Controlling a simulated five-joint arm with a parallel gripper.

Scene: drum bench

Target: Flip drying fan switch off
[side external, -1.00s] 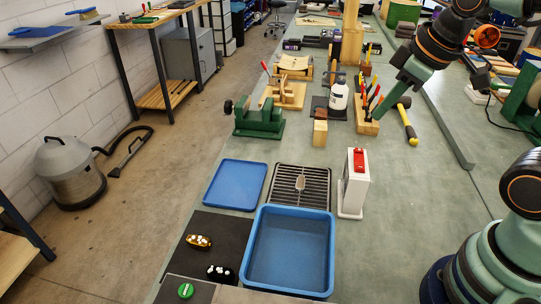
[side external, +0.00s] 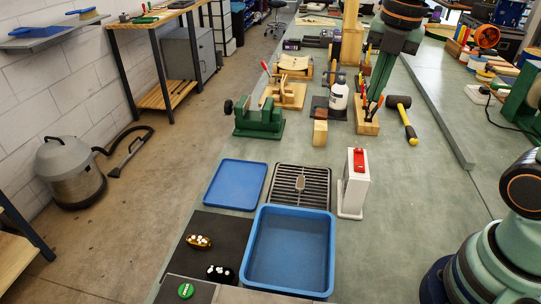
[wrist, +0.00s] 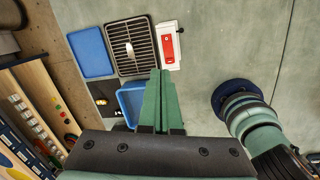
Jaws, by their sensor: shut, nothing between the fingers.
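A white upright box (side external: 354,185) with a red switch (side external: 359,160) on its top face stands right of the black slatted rack. In the wrist view the box (wrist: 168,28) and its red switch (wrist: 169,46) show beyond my fingertips. Which way the switch is thrown is too small to tell.
A slatted rack (side external: 323,176) with a small pale item lies between a flat blue tray (side external: 211,199) and the box. A deep blue tub (side external: 329,240) is in front. Bench right of the box is clear.

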